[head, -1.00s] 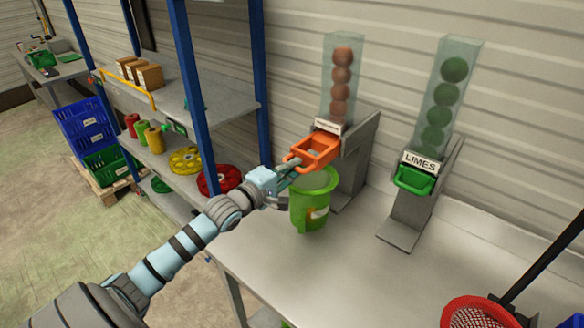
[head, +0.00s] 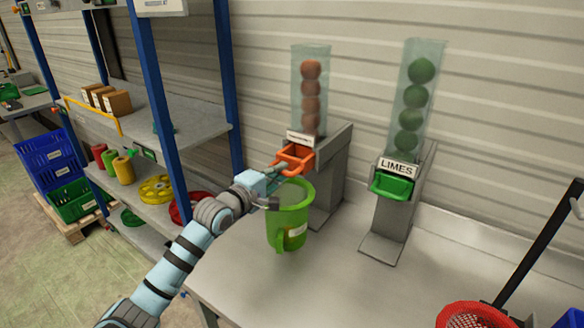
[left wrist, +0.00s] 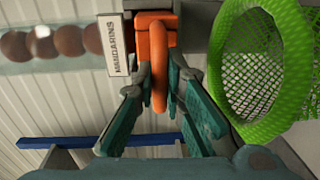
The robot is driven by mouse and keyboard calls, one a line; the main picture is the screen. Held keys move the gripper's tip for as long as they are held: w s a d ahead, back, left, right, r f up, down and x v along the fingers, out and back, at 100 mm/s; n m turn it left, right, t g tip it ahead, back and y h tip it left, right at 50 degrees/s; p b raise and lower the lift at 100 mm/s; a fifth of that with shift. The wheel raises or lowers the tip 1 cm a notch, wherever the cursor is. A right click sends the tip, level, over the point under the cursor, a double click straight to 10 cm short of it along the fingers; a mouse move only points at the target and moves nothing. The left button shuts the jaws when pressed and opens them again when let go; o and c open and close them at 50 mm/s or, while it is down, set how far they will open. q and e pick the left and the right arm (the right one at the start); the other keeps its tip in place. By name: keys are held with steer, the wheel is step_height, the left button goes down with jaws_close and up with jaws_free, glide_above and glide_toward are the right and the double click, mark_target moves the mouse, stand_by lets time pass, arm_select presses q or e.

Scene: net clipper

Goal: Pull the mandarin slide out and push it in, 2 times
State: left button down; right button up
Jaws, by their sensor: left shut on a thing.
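The orange mandarin slide (head: 296,156) sits at the front of the left dispenser, under a clear tube (head: 297,90) with several orange fruits. It lies close against the dispenser, mostly pushed in. My left gripper (head: 275,174) is shut on the slide's handle. In the left wrist view, the orange handle loop (left wrist: 158,62) sits between the fingers (left wrist: 154,92), beside the MANDARINS label (left wrist: 114,45). My right gripper is not in view.
A green mesh container (head: 289,222) stands just below and right of my left gripper; its mesh (left wrist: 258,60) is close to the fingers. The limes dispenser with its green slide (head: 392,186) stands to the right. A red net (head: 474,315) lies at front right. The table's middle is clear.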

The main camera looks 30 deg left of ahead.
mark_target(291, 170)
arm_select(q)
steer(key=w+b, duration=0.2)
steer(key=w, duration=0.3)
steer(key=shift+d+b, duration=0.2)
steer(key=shift+b, duration=0.2)
stand_by(0.4)
